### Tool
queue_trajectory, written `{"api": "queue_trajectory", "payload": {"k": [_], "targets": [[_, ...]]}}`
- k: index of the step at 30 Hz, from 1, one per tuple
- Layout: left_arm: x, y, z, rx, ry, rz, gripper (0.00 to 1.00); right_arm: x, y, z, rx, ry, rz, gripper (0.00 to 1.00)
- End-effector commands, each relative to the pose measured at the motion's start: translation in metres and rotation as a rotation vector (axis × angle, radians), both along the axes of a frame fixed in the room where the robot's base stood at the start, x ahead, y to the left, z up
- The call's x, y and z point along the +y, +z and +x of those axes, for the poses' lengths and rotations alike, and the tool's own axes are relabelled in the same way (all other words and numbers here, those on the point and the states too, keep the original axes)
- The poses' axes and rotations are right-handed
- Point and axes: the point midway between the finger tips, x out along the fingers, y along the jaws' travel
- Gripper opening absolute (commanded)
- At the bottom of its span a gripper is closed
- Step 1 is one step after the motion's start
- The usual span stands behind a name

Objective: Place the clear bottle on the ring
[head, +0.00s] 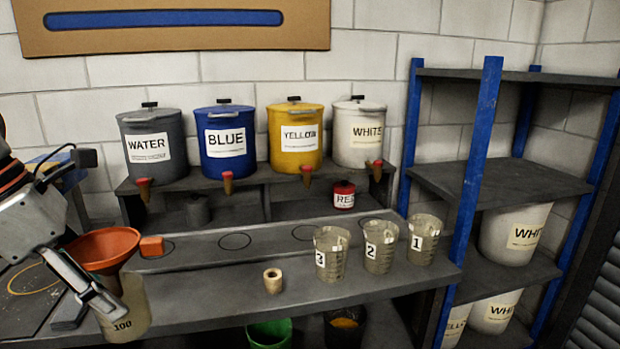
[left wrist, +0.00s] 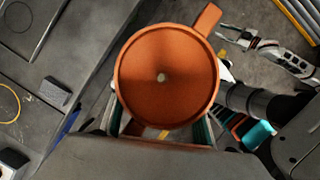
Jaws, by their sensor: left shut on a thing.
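The clear bottle (head: 128,312), a see-through vessel marked 100, is at the lower left of the head view. An orange funnel (head: 103,246) sits in its top. My left gripper (head: 108,300) is shut around the bottle below the funnel. In the left wrist view the funnel (left wrist: 166,78) covers the bottle and the fingertips. A thin yellow ring (head: 36,279) is marked on the dark surface at the left; part of it shows in the left wrist view (left wrist: 8,103). Dark ring outlines (head: 235,241) are on the bench.
Cups numbered 3 (head: 331,254), 2 (head: 380,246) and 1 (head: 423,240) stand on the bench (head: 215,300) at the right. A small tan cylinder (head: 273,281) stands left of them. Paint drums with taps line the back. A blue-framed rack (head: 480,160) stands at the right.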

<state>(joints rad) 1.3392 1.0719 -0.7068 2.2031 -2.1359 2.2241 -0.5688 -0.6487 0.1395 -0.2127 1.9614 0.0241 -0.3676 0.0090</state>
Motion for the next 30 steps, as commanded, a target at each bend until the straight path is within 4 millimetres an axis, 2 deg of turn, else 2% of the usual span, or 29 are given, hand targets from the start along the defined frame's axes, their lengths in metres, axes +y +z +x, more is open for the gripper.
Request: {"api": "queue_trajectory", "payload": {"k": [8, 14, 30], "targets": [[-0.009, -0.016, 0.007, 0.003, -0.185, -0.001, 0.24, 0.0, 0.001, 0.001, -0.001, 0.0, 0.0, 0.32], [-0.018, -0.034, 0.014, 0.003, -0.395, -0.003, 0.24, 0.0, 0.001, 0.002, -0.004, 0.0, 0.0, 0.32], [-0.046, -0.115, 0.033, 0.005, -1.249, -0.001, 0.24, 0.0, 0.001, 0.001, -0.001, -0.001, 0.0, 0.32]]}}
